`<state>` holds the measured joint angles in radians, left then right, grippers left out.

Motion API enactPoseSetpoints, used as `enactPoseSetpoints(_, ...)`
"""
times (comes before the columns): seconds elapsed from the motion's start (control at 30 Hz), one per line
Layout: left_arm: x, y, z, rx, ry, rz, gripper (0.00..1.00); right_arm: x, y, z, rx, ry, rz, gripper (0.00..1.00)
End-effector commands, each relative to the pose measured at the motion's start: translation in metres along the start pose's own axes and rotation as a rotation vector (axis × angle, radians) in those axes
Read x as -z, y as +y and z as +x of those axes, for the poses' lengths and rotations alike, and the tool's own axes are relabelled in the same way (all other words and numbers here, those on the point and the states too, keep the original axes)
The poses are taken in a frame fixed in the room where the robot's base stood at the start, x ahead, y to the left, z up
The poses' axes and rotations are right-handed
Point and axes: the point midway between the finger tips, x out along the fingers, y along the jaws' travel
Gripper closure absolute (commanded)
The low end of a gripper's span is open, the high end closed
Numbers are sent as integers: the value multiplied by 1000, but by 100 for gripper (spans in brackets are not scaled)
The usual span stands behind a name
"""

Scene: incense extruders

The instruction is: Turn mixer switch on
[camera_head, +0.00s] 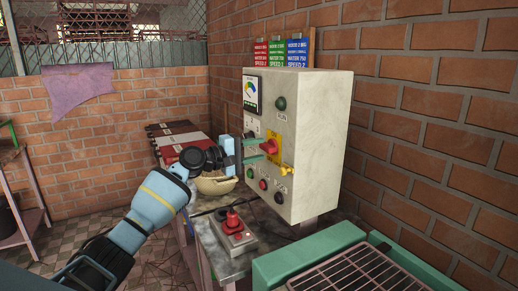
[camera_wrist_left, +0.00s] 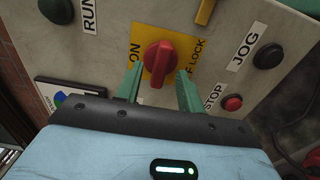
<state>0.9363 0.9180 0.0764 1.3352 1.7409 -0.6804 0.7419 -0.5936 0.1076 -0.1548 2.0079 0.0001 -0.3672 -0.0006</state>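The mixer switch is a red rotary knob (camera_head: 269,146) on a yellow plate on the front of a pale control box (camera_head: 318,130). In the left wrist view the red knob (camera_wrist_left: 160,62) shows near the top middle, on its yellow plate (camera_wrist_left: 143,38), between an ON label and a partly covered OFF LOCK label. Its raised grip runs roughly up and down in that view. My left gripper (camera_head: 259,150) faces the panel, open, its green fingers on either side of the knob with gaps visible. Whether a finger touches the panel cannot be told. My right gripper is not in view.
RUN (camera_head: 281,103), STOP (camera_wrist_left: 232,103) and JOG (camera_wrist_left: 268,56) buttons sit near the knob. A small box with a red button (camera_head: 233,221) stands below on the table. A bowl (camera_head: 216,184) is behind my gripper. A green-framed grate (camera_head: 350,272) is at front right.

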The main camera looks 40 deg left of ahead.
Motion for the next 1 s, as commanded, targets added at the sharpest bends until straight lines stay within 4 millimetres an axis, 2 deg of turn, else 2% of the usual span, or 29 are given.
enactPoseSetpoints(0.2, 0, 0, 14, 0, 0, 0, 62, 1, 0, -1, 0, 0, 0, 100)
enactPoseSetpoints(0.53, 0, -1, 16, 2, -1, 1, 62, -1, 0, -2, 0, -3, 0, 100)
enactPoseSetpoints(0.83, 0, 0, 16, 2, -1, 1, 100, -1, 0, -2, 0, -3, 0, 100)
enactPoseSetpoints(1.0, 0, 0, 16, 1, -1, 4, 100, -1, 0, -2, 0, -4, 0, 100)
